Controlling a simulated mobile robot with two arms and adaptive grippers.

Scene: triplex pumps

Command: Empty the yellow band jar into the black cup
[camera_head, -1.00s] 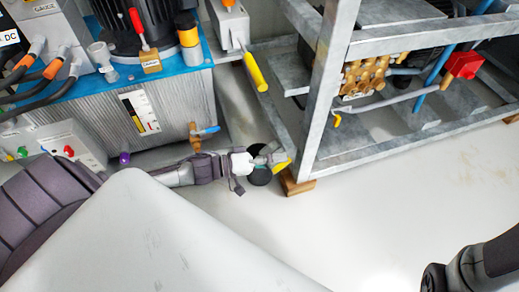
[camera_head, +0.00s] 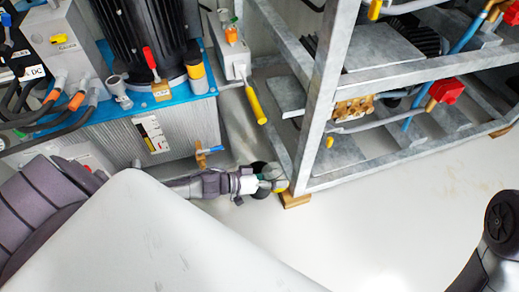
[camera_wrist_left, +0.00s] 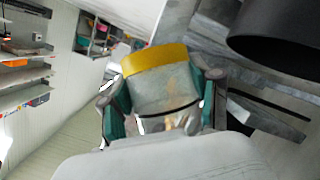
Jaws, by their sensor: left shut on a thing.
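The yellow band jar (camera_wrist_left: 165,88) is grey and translucent, with a broad yellow band at its far end in the left wrist view. The fingers of my left gripper (camera_wrist_left: 160,105) close on it from both sides. The left gripper (camera_head: 271,180) also shows in the head view, low near the rack's corner, with a bit of the jar's yellow (camera_head: 280,189) at its tip. The black cup (camera_wrist_left: 285,38) fills the upper right of the wrist view, apart from the jar there. In the head view the gripper covers much of it. The jar's contents cannot be made out. My right gripper is out of view.
A grey metal rack (camera_head: 312,100) on wooden blocks (camera_head: 295,200) stands right beside the left gripper. A blue-topped tank (camera_head: 180,135) with a brass tap (camera_head: 201,158) stands to the left. The pale floor (camera_head: 400,215) in front is clear.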

